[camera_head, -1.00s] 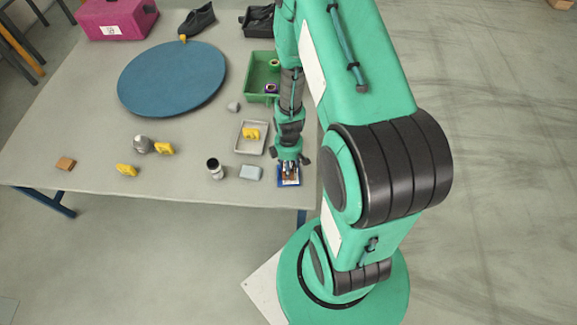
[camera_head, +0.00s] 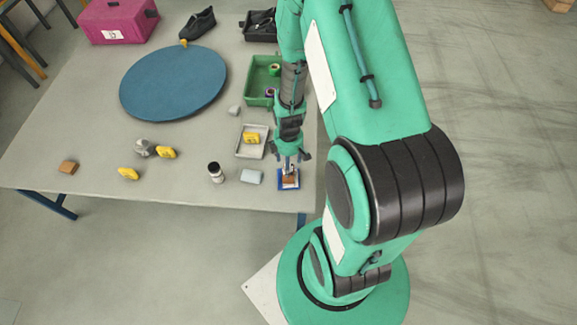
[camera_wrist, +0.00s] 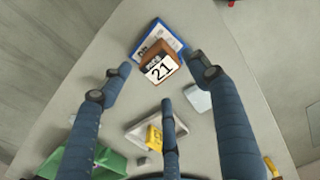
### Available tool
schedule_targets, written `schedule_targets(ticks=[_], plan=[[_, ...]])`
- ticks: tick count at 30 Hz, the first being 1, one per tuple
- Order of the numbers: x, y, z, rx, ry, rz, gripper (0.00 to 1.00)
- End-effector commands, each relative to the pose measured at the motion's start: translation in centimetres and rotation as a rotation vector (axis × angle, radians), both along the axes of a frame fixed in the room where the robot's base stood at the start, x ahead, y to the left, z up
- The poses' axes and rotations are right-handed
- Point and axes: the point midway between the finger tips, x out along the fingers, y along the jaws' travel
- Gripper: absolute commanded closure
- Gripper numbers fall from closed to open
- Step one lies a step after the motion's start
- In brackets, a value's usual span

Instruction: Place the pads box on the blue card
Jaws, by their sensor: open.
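The pads box (camera_head: 290,181) is a small brown box standing on the blue card (camera_head: 281,187) near the table's front right corner. My gripper (camera_head: 291,160) is just above the box. In the wrist view its fingers (camera_wrist: 161,84) are spread wide, open and empty, apart from the box.
A grey tray (camera_head: 239,152) holding a yellow item and a pale block (camera_head: 251,176) are left of the card. A dark-topped cylinder (camera_head: 215,173) stands farther left. A green bin (camera_head: 254,98) is behind. The table's front edge is close to the card.

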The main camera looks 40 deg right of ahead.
Motion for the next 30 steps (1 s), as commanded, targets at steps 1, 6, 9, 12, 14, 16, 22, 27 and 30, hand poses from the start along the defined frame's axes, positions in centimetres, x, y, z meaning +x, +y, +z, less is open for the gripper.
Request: schedule_targets(ticks=[1, 6, 9, 12, 14, 16, 22, 27, 30], plan=[[0.1, 0.0, 1.2, -0.001, -0.002, 0.000, 0.39], [0.1, 0.0, 3.9, -0.001, -0.002, 0.000, 0.39], [0.0, 0.0, 5.0, -0.001, -0.001, 0.000, 0.39], [0.1, 0.0, 5.8, -0.001, -0.001, 0.000, 0.39], [0.1, 0.0, 6.1, -0.001, -0.001, 0.000, 0.39], [0.0, 0.0, 6.3, 0.000, 0.000, 0.000, 0.39], [0.0, 0.0, 6.4, 0.000, 0.000, 0.000, 0.39], [0.0, 0.0, 6.3, 0.000, 0.000, 0.000, 0.39], [0.0, 0.0, 6.3, 0.000, 0.000, 0.000, 0.39]])
